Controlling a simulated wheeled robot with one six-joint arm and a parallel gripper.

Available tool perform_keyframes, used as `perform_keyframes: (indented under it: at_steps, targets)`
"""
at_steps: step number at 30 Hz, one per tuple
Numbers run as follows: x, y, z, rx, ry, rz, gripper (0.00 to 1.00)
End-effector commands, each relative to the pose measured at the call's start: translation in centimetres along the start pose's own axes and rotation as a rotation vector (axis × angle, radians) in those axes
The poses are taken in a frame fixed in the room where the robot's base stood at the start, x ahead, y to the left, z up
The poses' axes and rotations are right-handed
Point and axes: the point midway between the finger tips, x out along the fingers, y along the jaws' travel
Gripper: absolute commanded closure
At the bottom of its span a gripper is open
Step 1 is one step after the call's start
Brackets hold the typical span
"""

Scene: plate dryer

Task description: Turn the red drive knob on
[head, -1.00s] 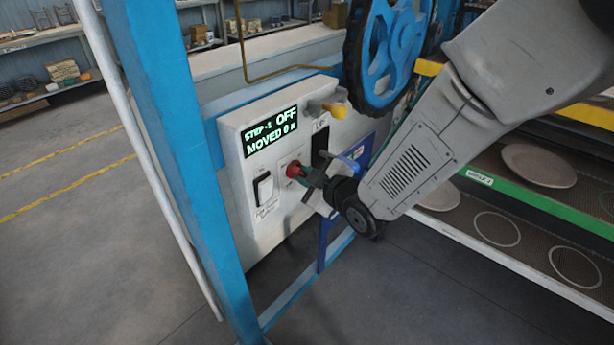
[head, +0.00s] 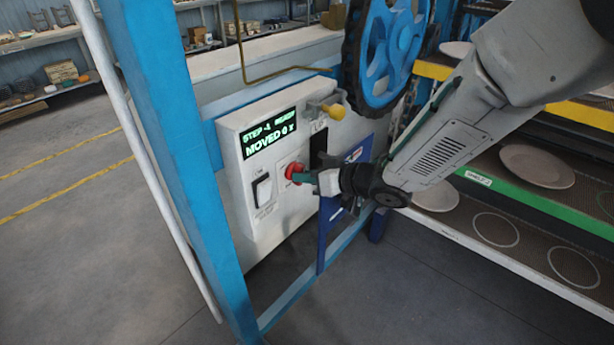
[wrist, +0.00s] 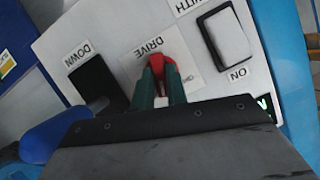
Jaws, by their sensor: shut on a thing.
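The red drive knob (head: 294,171) sits on the white control panel (head: 243,219), below the display. In the wrist view the knob (wrist: 162,66) is between the green fingertips of my gripper (wrist: 160,84), beside the "DRIVE" label. My gripper (head: 302,177) is shut on the knob, reaching in from the right. The display (head: 269,133) reads "STEP-1" with a word that looks like "READY", and "MOVED 0" below it. The fingers partly hide the knob and its label.
A white rocker switch (head: 262,189) is left of the knob. A yellow-ended lever (head: 334,111) juts out above, under a blue wheel (head: 384,55). A blue handle (wrist: 52,136) is close to my gripper. Shelves with plates (head: 537,166) stand at right.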

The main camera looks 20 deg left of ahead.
Motion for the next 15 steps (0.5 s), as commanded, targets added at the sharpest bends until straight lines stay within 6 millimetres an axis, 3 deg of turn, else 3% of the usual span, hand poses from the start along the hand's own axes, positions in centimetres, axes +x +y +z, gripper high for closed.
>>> perform_keyframes:
  at_steps: [15]
  targets:
    - [0.01,0.29,0.18,0.368,-0.002,-0.151,1.0]
